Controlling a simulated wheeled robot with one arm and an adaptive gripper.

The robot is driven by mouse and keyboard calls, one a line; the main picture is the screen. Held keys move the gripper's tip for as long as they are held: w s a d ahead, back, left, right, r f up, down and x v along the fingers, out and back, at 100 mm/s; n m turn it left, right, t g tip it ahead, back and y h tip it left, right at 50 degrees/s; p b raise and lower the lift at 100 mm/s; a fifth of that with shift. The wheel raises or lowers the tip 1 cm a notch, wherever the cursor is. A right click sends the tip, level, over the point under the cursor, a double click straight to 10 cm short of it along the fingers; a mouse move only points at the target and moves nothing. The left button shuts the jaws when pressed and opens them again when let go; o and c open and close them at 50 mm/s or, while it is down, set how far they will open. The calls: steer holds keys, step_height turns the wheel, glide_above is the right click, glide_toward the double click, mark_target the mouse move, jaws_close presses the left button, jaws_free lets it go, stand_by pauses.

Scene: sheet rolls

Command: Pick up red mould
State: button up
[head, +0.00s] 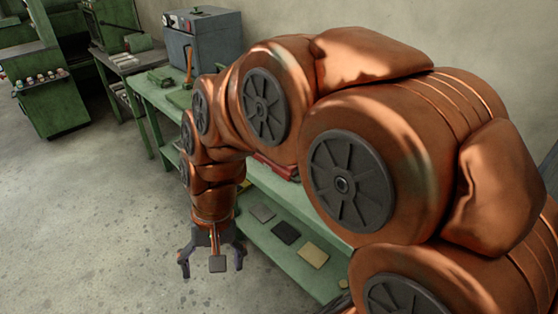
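A red object (283,168), likely the red mould, shows as a narrow strip on the green bench behind my arm. Most of it is hidden by my arm, so its full shape cannot be told. My gripper (213,268) hangs pointing down in front of the bench, to the left of and nearer than the red object. Its dark side fingers are spread wide apart. A small grey square piece shows between them; it looks like part of the gripper. No held object is visible.
A green surface (262,238) bears a grey plate (263,212), a black plate (285,232) and a tan plate (313,254). A grey box-like machine (204,42) stands at the back. Green machinery (50,100) stands at left. The concrete floor (90,220) at left is clear.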

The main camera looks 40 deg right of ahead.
steer(key=shift+o, duration=0.6)
steer(key=w+d+m+t+y, duration=0.1)
steer(key=w+m, duration=0.3)
steer(key=w, duration=0.3)
steer(key=shift+d+f, duration=0.25)
steer(key=shift+d, duration=0.1)
steer(key=w+d+f+m+t+b, duration=0.15)
steer(key=w+d+m+t, duration=0.35)
steer(key=w+d+m, duration=0.8)
steer(key=w+d+f+m+t+h, duration=0.1)
steer(key=d+f+m, duration=0.2)
steer(key=d, duration=0.7)
steer(key=w+d+f+m+t+h, duration=0.1)
steer(key=d+f+m, duration=0.2)
steer(key=d+m, duration=0.3)
steer(key=w+d+f+m+t+h, duration=0.1)
steer(key=d+m, duration=0.3)
steer(key=d, duration=1)
steer(key=shift+d+f+m+h, duration=0.15)
steer(key=shift+d+f+h, duration=0.05)
steer(key=shift+f, duration=0.25)
steer(key=shift+d+f+m+h, duration=0.15)
steer(key=shift+d+f+h, duration=0.05)
steer(key=shift+f, duration=0.25)
steer(key=shift+p+x, duration=0.4)
steer(key=shift+x, duration=3.35)
steer(key=shift+w+d+r, duration=0.15)
steer(key=shift+r, duration=0.05)
steer(key=c, duration=1.5)
